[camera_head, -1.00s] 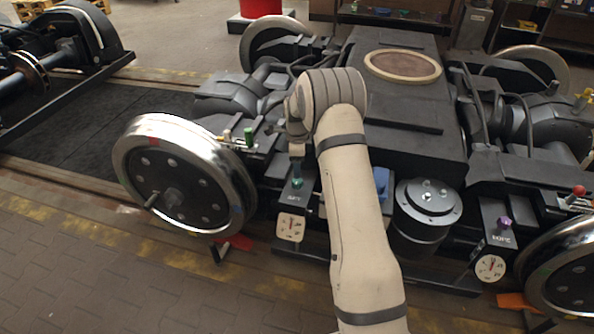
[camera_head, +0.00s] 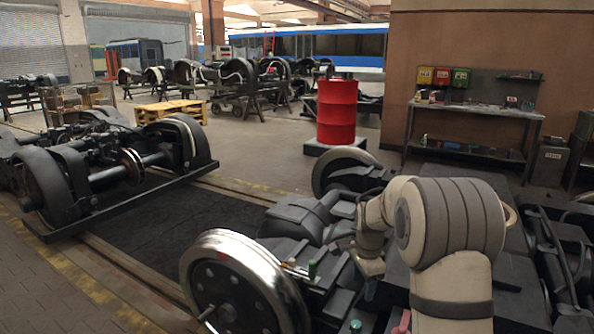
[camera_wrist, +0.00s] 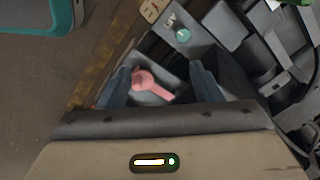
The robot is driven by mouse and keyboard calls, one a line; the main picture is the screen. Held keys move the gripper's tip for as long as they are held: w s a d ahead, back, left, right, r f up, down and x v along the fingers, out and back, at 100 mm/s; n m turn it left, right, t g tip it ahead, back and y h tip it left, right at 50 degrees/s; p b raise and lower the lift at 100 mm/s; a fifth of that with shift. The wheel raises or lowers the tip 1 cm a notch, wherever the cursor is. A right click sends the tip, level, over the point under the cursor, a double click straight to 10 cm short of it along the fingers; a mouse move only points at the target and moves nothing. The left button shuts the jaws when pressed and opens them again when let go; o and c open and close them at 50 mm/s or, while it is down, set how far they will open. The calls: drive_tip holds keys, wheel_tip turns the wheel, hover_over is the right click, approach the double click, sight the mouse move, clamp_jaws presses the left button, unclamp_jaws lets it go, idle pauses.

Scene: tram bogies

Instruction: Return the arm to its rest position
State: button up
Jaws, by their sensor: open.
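My arm is bent over the near bogie (camera_head: 330,245) in the head view, with its wrist pointing down on the left side of the elbow. My gripper shows in the wrist view (camera_wrist: 161,72) with its two dark fingers spread apart. It is open, and no object is seen clamped in it. A pink lever-like part (camera_wrist: 147,82) shows between the fingers, on a grey box below; I cannot tell how far below. A pink part also shows at the bottom of the head view (camera_head: 402,322). The fingertips are hard to make out in the head view.
A chrome-rimmed wheel (camera_head: 240,285) stands left of my arm. A green-topped fitting (camera_head: 312,269) is close to my wrist. A red drum (camera_head: 336,112) and a workbench (camera_head: 475,112) stand behind. Another bogie (camera_head: 100,170) is at the left, past a dark floor strip.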

drive_tip(key=s+a+r+n+p, duration=0.2)
drive_tip(key=s+r+n+p, duration=0.5)
drive_tip(key=s+r, duration=0.85)
drive_tip(key=s+r+n+t+p, duration=0.1)
drive_tip(key=s+r+n+p, duration=0.1)
drive_tip(key=s, duration=0.6)
drive_tip(key=s+a+r+n+p, duration=0.1)
drive_tip(key=s+r+n, duration=0.3)
drive_tip(key=s+n, duration=0.2)
drive_tip(key=shift+s+t+p, duration=0.4)
drive_tip(key=shift+s, duration=0.55)
